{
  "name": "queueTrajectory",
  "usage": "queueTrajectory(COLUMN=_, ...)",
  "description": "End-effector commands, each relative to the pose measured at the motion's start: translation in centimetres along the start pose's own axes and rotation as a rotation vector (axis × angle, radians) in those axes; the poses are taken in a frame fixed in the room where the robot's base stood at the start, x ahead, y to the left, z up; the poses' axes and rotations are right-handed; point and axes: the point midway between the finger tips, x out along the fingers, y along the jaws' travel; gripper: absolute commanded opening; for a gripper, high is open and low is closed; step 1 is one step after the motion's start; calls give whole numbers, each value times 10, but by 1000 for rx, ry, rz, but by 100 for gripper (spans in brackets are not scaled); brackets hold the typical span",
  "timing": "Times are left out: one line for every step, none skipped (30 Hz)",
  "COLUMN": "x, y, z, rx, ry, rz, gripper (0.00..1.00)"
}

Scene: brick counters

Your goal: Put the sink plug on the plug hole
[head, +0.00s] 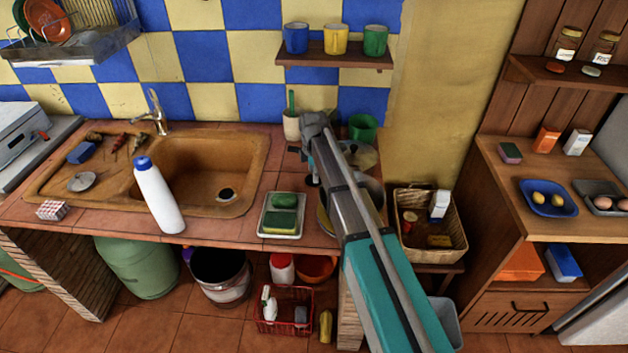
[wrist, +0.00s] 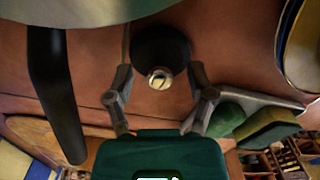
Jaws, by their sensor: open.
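The sink plug (wrist: 160,62) is a dark round disc with a pale knob. In the wrist view it lies on the reddish counter between the fingertips of my gripper (wrist: 162,78), which are spread apart and hold nothing. In the head view my gripper (head: 313,178) points down at the counter, right of the sink and above the sponge tray. I cannot clearly make out the plug there, as it is small and partly hidden. The plug hole (head: 226,194) is a dark, uncovered opening in the floor of the tan sink basin (head: 185,170).
A white bottle with a blue cap (head: 159,197) stands at the sink's front. A tray with green sponges (head: 282,217) is on the counter right of the sink. Pans (head: 368,187) stand right of my gripper, partly behind my arm. The tap (head: 156,112) is behind the basin.

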Motion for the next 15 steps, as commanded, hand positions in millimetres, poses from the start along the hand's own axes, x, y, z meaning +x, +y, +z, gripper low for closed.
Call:
queueTrajectory(x=0, y=0, z=0, rx=0, ry=0, rz=0, gripper=70)
queueTrajectory(x=0, y=0, z=0, rx=0, ry=0, rz=0, gripper=70)
queueTrajectory(x=0, y=0, z=0, rx=0, ry=0, rz=0, gripper=70)
queueTrajectory(x=0, y=0, z=0, rx=0, ry=0, rz=0, gripper=70)
queueTrajectory(x=0, y=0, z=0, rx=0, ry=0, rz=0, gripper=70)
queueTrajectory(x=0, y=0, z=0, rx=0, ry=0, rz=0, gripper=70)
queueTrajectory(x=0, y=0, z=0, rx=0, ry=0, rz=0, gripper=70)
queueTrajectory(x=0, y=0, z=0, rx=0, ry=0, rz=0, gripper=70)
queueTrajectory(x=0, y=0, z=0, rx=0, ry=0, rz=0, gripper=70)
queueTrajectory(x=0, y=0, z=0, rx=0, ry=0, rz=0, gripper=70)
queueTrajectory(x=0, y=0, z=0, rx=0, ry=0, rz=0, gripper=68)
queueTrajectory(x=0, y=0, z=0, rx=0, ry=0, rz=0, gripper=61)
queueTrajectory(x=0, y=0, z=0, rx=0, ry=0, rz=0, gripper=55)
queueTrajectory(x=0, y=0, z=0, rx=0, ry=0, rz=0, gripper=50)
queueTrajectory(x=0, y=0, z=0, rx=0, ry=0, rz=0, gripper=42)
